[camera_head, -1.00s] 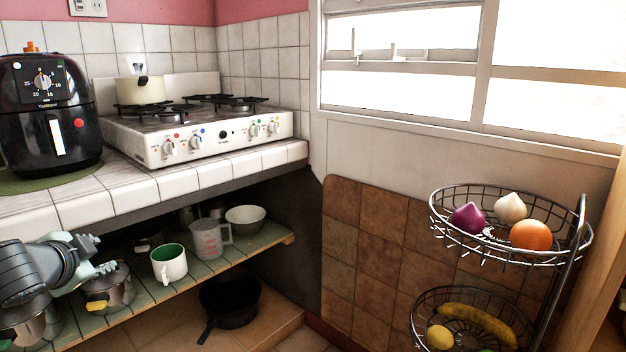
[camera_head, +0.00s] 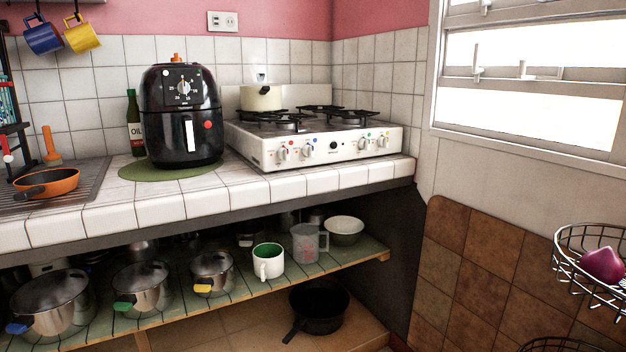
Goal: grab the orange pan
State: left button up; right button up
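The orange pan (camera_head: 47,184) sits at the far left of the white tiled counter, on a ribbed metal drainer.
A black air fryer (camera_head: 182,117) on a green mat and a green oil bottle (camera_head: 135,123) stand right of the pan. A dark rack (camera_head: 12,130) stands close behind it at left. A white stove (camera_head: 315,141) is farther right. Pots and mugs fill the shelf below. The counter front is clear.

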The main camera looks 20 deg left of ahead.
aim_at(42, 188)
jog(key=u, duration=2.05)
